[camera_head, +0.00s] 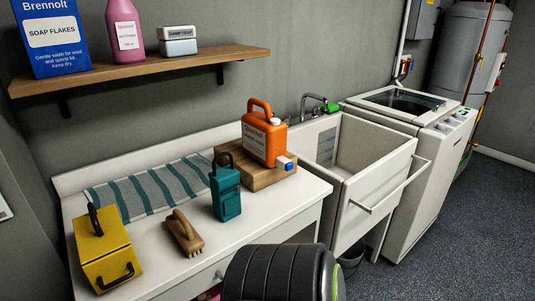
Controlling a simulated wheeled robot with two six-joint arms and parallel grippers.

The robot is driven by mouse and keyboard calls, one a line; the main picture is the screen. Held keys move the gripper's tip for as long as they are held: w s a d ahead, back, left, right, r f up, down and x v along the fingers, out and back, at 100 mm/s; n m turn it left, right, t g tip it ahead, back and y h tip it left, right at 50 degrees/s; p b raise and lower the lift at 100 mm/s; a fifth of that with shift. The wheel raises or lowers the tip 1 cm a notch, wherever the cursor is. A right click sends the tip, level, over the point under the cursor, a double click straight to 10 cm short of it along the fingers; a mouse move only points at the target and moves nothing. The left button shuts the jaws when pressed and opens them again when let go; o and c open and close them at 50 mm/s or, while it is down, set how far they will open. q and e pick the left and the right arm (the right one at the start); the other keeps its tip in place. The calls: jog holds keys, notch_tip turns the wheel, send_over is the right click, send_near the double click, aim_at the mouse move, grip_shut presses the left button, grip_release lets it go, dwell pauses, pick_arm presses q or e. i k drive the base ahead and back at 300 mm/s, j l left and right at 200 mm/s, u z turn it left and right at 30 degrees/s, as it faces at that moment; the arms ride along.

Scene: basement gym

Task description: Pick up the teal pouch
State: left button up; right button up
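The teal pouch (226,194) stands upright on the white counter, near the middle of the head view. Neither my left gripper nor my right gripper is in view.
The brush (184,232) and a yellow box (107,255) with dark handles are to the left. An orange jug (264,141) stands on the wooden block (254,179). The striped cloth (150,188) lies behind. A shelf (150,68) overhangs the back; a sink (375,147) is right.

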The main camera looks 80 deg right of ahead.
aim_at(225, 183)
jog(key=z, duration=2.2)
